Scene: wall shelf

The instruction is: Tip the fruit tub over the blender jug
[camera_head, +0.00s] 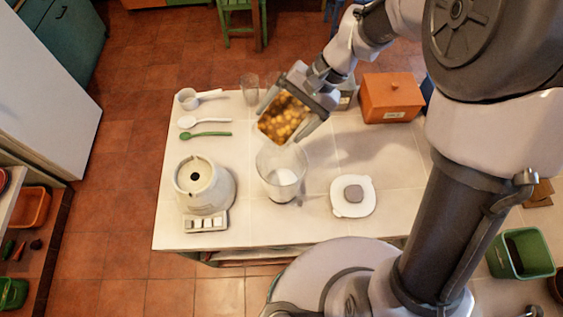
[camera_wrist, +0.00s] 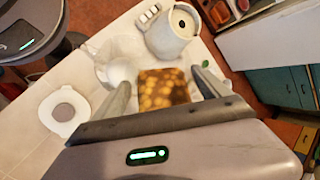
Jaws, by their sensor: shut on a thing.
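The fruit tub (camera_head: 284,117), full of yellow-orange pieces, is held in my gripper (camera_head: 291,112). It is tilted above the table, just behind the blender jug's rim in the head view. The tub (camera_wrist: 163,90) also shows between the fingers of my gripper (camera_wrist: 166,93) in the wrist view. The clear blender jug (camera_head: 281,172) stands upright on the table with something white at its bottom. In the wrist view the jug (camera_wrist: 119,62) is beyond the tub, to the left. I cannot tell whether any fruit has left the tub.
The white blender base (camera_head: 203,184) stands left of the jug. A white lid (camera_head: 352,196) lies to its right. A glass (camera_head: 250,88), a measuring cup (camera_head: 188,99), a white spoon (camera_head: 197,120) and a green spoon (camera_head: 206,134) are at the back left. An orange box (camera_head: 391,97) stands back right.

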